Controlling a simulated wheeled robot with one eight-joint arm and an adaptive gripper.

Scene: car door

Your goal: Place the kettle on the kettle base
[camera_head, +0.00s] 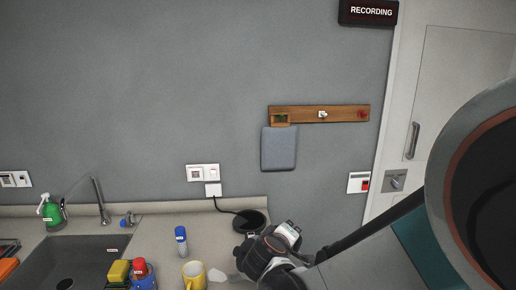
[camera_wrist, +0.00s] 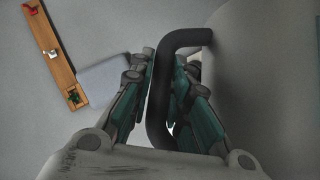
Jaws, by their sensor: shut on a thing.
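The kettle's black handle (camera_wrist: 160,95) runs between the fingers of my gripper (camera_wrist: 172,85) in the wrist view. My gripper is shut on it. The kettle's smooth grey body (camera_wrist: 255,70) fills the right side of that view. In the head view, my gripper (camera_head: 262,252) is over the counter near the black round kettle base (camera_head: 250,220), at its lower right in the picture. The kettle is mostly hidden behind my gripper there, so its exact gap to the base cannot be told.
A yellow mug (camera_head: 194,276), a blue-capped bottle (camera_head: 181,240) and a container with a red-capped item (camera_head: 140,272) stand left on the counter. The sink (camera_head: 75,262) is farther left. A black cord (camera_head: 222,208) runs from the base to the wall socket (camera_head: 212,190).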

